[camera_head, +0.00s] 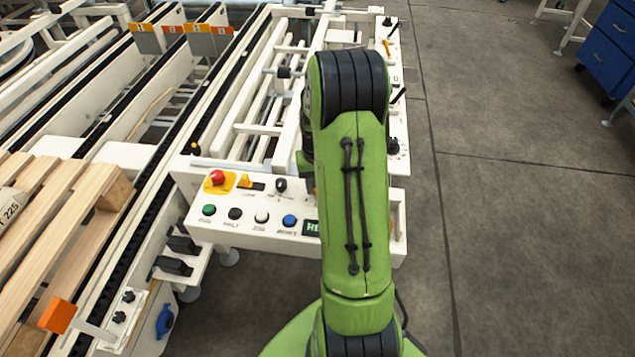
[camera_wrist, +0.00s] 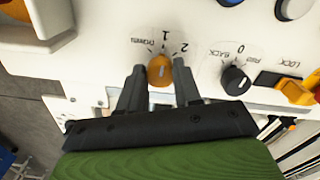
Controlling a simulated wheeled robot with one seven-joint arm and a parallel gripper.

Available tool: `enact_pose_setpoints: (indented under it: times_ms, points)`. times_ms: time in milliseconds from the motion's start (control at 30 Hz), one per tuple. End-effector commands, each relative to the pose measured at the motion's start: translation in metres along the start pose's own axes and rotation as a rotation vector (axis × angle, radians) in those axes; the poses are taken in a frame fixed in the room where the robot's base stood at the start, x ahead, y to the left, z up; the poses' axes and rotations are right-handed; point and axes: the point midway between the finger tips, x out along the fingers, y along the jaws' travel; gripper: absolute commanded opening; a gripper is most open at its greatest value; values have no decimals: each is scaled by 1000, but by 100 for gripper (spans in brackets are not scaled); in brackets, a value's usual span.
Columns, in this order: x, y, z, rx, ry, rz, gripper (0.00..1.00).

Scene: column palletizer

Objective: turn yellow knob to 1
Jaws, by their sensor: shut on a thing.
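The yellow knob (camera_wrist: 161,69) shows in the wrist view as an orange-yellow round knob on the white control panel (camera_wrist: 205,62). Labels stand around its upper side: a small word at the left, a 1 above it and a 2 at the upper right. My gripper (camera_wrist: 160,80) is shut on the knob, with one dark finger on each side. I cannot tell exactly which mark the knob points to. In the head view my green arm hides the knob and my gripper; the panel front (camera_head: 262,236) shows left of the arm.
A black knob marked 0 (camera_wrist: 236,79) and an orange lock switch (camera_wrist: 294,90) sit right of the yellow knob in the wrist view. The head view shows a red button (camera_head: 217,177), a blue button (camera_head: 290,220) and conveyor rails.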

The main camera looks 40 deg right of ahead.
Motion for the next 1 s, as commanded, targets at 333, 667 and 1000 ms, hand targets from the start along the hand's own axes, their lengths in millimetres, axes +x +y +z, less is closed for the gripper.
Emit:
enact_pose_setpoints:
  times_ms: [333, 667, 1000]
  points:
    - [0, 0, 0, -1, 2, 0, 58]
    - [-5, 0, 0, -2, 2, 0, 59]
    - [-94, 0, -1, -2, 8, 0, 59]
